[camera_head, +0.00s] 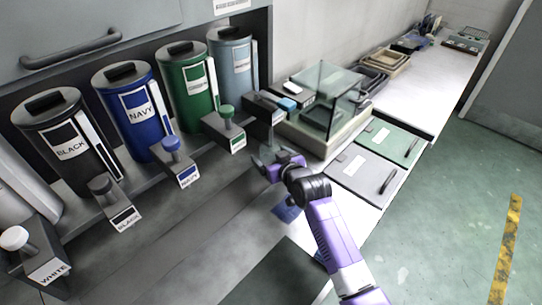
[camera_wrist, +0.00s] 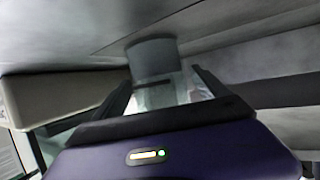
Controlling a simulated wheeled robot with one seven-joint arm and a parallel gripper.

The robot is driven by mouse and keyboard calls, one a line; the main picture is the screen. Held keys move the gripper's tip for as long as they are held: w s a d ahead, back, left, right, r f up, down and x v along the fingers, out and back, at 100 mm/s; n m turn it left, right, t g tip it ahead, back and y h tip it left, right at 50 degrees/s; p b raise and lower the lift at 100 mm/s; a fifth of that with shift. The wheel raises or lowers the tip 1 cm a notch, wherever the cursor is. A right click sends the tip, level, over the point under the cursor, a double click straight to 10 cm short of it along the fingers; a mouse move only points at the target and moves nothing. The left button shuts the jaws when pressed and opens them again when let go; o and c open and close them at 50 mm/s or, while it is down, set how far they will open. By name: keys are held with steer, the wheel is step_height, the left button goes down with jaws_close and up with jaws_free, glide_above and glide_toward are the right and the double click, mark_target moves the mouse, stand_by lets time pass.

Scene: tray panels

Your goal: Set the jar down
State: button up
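My gripper (camera_head: 272,160) is in front of the dispenser row, low over the grey counter, left of the glass-covered box. In the wrist view, the dark fingers of my gripper (camera_wrist: 165,92) stand on both sides of a pale, clear-walled jar (camera_wrist: 160,98). A grey-blue cylinder (camera_wrist: 152,57) shows right above or behind the jar; I cannot tell whether it is part of it. The jar's base is hidden by my gripper, so contact with a surface cannot be seen. In the head view the jar is too small to make out clearly.
Dispensers stand along the back: black (camera_head: 68,150), navy (camera_head: 137,105), green (camera_head: 187,85) and light blue (camera_head: 232,65), with spouts jutting forward. A glass-covered box (camera_head: 325,110) is right of my gripper.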

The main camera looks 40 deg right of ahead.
steer(key=shift+r, duration=0.15)
steer(key=v, duration=1.2)
steer(key=shift+b, duration=0.35)
